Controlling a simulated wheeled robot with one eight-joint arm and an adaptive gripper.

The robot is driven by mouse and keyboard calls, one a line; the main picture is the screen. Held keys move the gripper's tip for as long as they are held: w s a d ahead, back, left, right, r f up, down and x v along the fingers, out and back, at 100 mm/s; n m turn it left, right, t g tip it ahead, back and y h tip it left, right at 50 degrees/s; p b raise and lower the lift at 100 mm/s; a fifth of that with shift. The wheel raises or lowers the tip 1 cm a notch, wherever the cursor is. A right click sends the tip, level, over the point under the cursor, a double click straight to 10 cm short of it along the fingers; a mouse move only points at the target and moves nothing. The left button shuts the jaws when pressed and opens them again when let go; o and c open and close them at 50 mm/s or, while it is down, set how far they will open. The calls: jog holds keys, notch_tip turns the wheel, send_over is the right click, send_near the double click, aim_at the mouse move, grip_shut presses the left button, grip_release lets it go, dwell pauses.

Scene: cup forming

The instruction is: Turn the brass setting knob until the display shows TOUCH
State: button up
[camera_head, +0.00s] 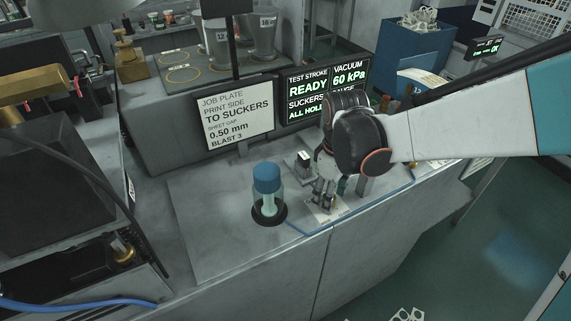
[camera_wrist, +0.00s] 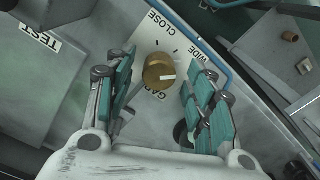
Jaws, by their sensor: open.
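The brass setting knob (camera_wrist: 158,73) sits on a pale plate marked CLOSE and WIDE, with a white pointer line facing right. My gripper (camera_wrist: 160,66) is open, with its teal-padded fingers on either side of the knob in the wrist view; I cannot tell if they touch it. In the head view my gripper (camera_head: 325,198) is low over the bench plate, and the knob is hidden. The display (camera_head: 325,82) reads TEST STROKE READY, VACUUM 60 kPa and a SUCKERS line; my arm covers its lower right part, and no TOUCH is readable.
A blue-capped clear bottle (camera_head: 267,192) stands on the bench left of my gripper. A job plate sign (camera_head: 236,117) stands farther back. A blue edging (camera_wrist: 225,55) runs beside the knob plate.

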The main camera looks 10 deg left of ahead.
jog(key=shift+f, duration=0.1)
jog(key=shift+c, duration=0.5)
jog(key=c, duration=1)
jog(key=shift+o, duration=0.2)
jog(key=m, duration=0.3)
jog(key=shift+m, duration=0.4)
jog(key=shift+m+p, duration=0.3)
jog(key=shift+m, duration=1.6)
